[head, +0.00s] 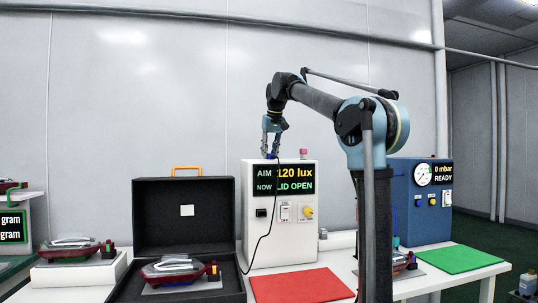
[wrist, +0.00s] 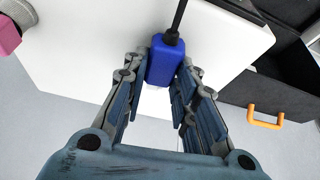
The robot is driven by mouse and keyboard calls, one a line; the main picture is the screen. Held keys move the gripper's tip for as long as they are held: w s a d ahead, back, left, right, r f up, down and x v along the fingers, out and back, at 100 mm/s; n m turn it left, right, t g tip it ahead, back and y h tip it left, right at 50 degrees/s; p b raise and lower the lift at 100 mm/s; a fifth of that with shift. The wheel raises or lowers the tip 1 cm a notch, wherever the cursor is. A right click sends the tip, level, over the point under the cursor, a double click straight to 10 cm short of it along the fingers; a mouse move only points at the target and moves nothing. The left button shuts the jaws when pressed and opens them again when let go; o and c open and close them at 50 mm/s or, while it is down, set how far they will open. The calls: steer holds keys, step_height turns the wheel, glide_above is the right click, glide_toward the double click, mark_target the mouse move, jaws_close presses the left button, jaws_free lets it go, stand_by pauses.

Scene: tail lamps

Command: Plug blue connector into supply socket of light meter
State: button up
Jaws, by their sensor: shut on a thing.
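My gripper (head: 271,146) is above the top of the white light meter (head: 252,176), fingers pointing down. In the wrist view its two fingers (wrist: 159,78) are closed around the blue connector (wrist: 163,62). A black cable (wrist: 178,18) leaves the connector at the top of that view. In the head view the cable hangs down across the meter's front. The meter's display (head: 285,180) reads AIM 120 lux, NOW LID OPEN. Below it are a black socket-like part (head: 261,213), a white switch (head: 285,212) and a yellow knob (head: 308,212). Whether the black part is the supply socket is unclear.
A black case (head: 183,219) stands open left of the meter, with a red tail lamp (head: 172,268) inside and an orange handle (wrist: 266,117). A red mat (head: 300,285) lies before the meter. A blue gauge box (head: 414,205) and green mat (head: 460,258) are at right.

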steer(key=shift+f, duration=0.2)
steer(key=o, duration=1)
steer(key=v, duration=1.7)
steer(key=shift+s+d+r, duration=0.1)
steer(key=shift+s, duration=0.25)
